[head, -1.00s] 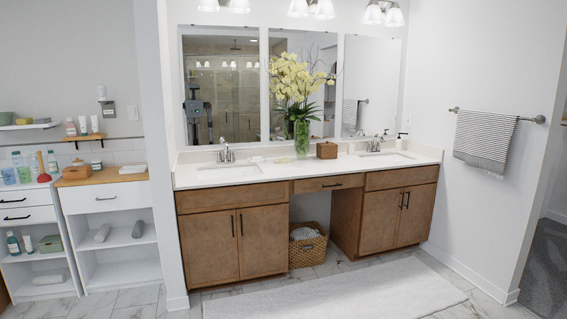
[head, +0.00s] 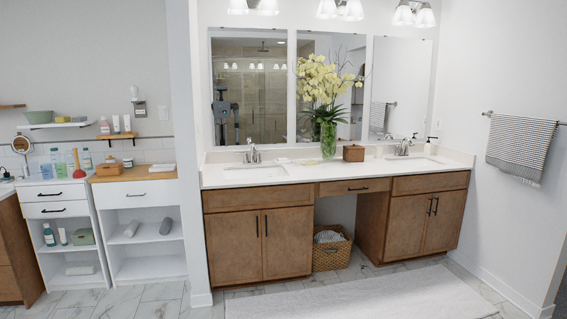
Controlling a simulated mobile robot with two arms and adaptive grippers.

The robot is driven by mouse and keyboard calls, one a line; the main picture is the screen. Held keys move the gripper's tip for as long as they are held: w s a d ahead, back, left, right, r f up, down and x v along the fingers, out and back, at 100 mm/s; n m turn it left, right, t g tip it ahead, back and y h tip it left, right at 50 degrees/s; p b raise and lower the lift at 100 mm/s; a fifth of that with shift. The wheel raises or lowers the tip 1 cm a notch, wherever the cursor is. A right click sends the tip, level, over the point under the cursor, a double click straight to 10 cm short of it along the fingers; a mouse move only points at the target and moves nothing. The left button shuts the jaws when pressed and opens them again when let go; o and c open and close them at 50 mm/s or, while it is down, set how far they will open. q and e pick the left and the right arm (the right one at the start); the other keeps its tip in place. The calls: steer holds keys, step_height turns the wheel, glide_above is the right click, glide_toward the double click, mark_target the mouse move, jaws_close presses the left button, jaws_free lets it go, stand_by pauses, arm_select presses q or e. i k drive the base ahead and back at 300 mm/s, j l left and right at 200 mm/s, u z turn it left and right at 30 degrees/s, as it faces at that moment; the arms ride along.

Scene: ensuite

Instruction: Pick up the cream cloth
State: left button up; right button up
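I cannot tell for certain which thing is the cream cloth. A small pale flat item (head: 283,160) lies on the white counter, right of the left sink. A pale folded item (head: 162,168) lies on the wooden top of the white shelf unit at left. Another pale folded item (head: 81,270) lies on the bottom shelf of the white drawer unit. All are too small to tell their material. Neither of my grippers is in view, apart from a dark reflection of me in the left mirror.
A wooden vanity (head: 236,240) with a white countertop (head: 220,177) stands ahead. A glass vase (head: 328,140) of yellow flowers and a brown box (head: 353,153) stand on it. A wicker basket (head: 331,256) sits underneath. A white rug (head: 360,295) covers clear floor. A striped towel (head: 520,148) hangs at right.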

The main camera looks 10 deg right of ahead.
mark_target(310, 162)
steer(key=i+l+z, duration=0.35)
steer(key=i, duration=0.4)
steer(key=i+z, duration=0.3)
steer(key=i, duration=0.5)
steer(key=i+u, duration=0.1)
steer(key=i, duration=0.6)
steer(key=i+l+u, duration=0.1)
steer(key=i, duration=0.55)
steer(key=i+l, duration=0.15)
steer(key=i, duration=0.55)
steer(key=j+u, duration=0.05)
